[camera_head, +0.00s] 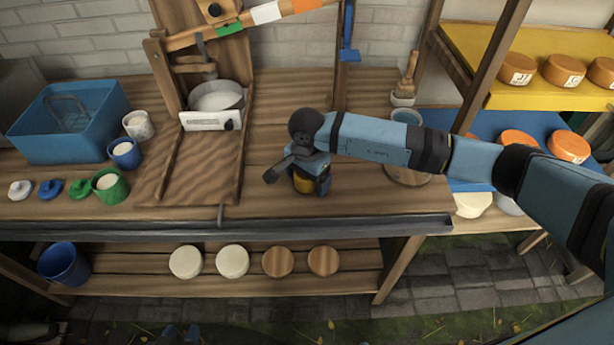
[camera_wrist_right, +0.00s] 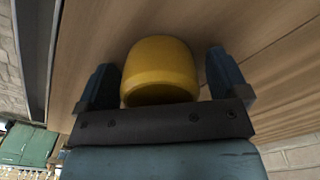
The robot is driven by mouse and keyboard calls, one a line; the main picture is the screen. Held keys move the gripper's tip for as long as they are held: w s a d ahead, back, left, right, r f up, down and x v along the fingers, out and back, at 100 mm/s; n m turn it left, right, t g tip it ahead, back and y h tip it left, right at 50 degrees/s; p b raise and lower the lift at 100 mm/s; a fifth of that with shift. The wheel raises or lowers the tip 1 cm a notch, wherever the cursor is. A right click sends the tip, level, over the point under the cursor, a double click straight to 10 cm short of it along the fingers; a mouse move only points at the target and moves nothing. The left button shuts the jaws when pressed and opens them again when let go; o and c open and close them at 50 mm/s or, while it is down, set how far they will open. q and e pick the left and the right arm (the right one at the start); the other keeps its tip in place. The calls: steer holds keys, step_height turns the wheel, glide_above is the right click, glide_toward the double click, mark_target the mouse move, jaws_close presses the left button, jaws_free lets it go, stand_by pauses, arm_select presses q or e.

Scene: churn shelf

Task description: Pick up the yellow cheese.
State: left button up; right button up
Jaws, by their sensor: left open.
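The yellow cheese (camera_head: 303,185) is on the wooden worktop, mostly hidden under my right gripper (camera_head: 312,178) in the head view. In the right wrist view the cheese (camera_wrist_right: 160,68) is a rounded yellow block between the two dark blue fingers of my right gripper (camera_wrist_right: 163,82). One finger is on each side of it, with a narrow gap showing, so the gripper looks open around it. Two blue tips at the bottom edge of the head view look like my left gripper (camera_head: 181,334), open and empty, low in front of the bench.
A wooden press with a white pan (camera_head: 217,97) stands left of the cheese. A blue crate (camera_head: 70,122) and several cups are further left. A shelf with orange cheeses (camera_head: 516,69) is at right. Pale and brown rounds (camera_head: 232,262) lie on the lower shelf.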

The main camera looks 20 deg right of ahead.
steer(key=c, duration=1)
steer(key=shift+r, duration=0.1)
